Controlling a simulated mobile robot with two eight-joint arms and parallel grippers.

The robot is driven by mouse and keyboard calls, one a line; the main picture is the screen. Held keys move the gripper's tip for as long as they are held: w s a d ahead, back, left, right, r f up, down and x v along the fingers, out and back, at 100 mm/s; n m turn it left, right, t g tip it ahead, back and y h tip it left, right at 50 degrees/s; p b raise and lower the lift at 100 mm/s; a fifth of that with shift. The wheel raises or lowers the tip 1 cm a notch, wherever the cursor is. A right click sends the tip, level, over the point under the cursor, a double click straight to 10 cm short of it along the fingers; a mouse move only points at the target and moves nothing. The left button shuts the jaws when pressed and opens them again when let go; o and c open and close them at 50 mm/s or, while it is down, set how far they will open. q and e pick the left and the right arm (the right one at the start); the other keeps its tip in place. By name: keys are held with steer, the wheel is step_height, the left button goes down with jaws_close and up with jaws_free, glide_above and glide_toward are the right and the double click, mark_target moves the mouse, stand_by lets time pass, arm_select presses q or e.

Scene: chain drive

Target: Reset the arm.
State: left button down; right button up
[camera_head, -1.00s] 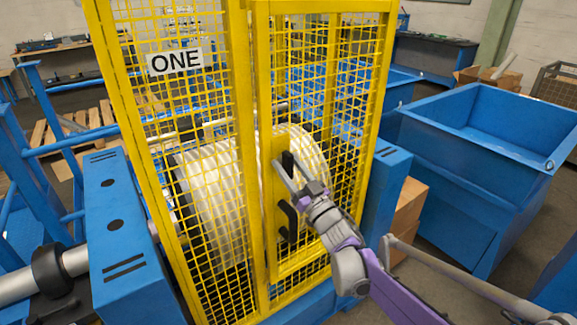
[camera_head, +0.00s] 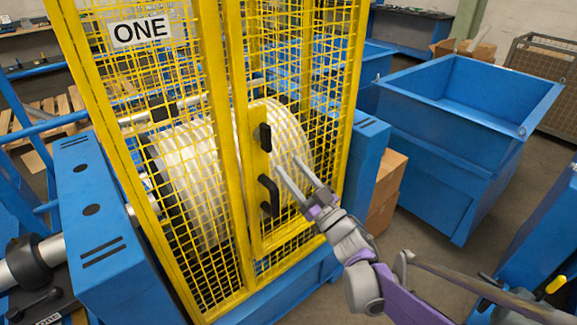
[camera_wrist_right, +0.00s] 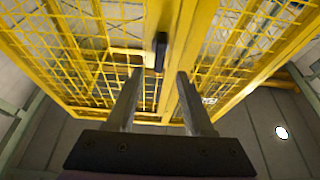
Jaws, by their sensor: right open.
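My right gripper (camera_head: 290,178) is open and empty in front of the yellow mesh guard door, to the right of its black handle (camera_head: 268,196). A black latch (camera_head: 265,137) sits above that handle on the door's yellow plate. In the right wrist view, the two fingers of my right gripper (camera_wrist_right: 158,98) are spread, with a black part (camera_wrist_right: 161,52) of the door beyond them and nothing between them. My right arm comes in from the lower right. My left gripper does not show.
A yellow guard frame (camera_head: 225,130) with a sign "ONE" (camera_head: 141,31) encloses a large white ribbed drum (camera_head: 190,165). A blue bin (camera_head: 440,150) and cardboard boxes (camera_head: 388,175) stand to the right. A blue housing (camera_head: 95,215) stands at the left.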

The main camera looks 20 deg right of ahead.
stand_by(0.3)
steer(key=s+d+f+m+g+h+p, duration=0.3)
steer(key=s+f+m+g+h, duration=0.35)
steer(key=s+h, duration=0.3)
steer(key=s+a+f+n+g+y+p, duration=0.1)
steer(key=s+a+f+g, duration=0.2)
steer(key=s, duration=0.5)
steer(key=s+a+f+n+g+p, duration=0.1)
steer(key=s+a+f+g, duration=0.2)
steer(key=s+f+g, duration=0.3)
steer(key=s+f, duration=0.2)
steer(key=s, duration=0.1)
steer(key=shift+s+f+y, duration=0.2)
steer(key=shift+f+y, duration=0.1)
steer(key=shift+y, duration=0.05)
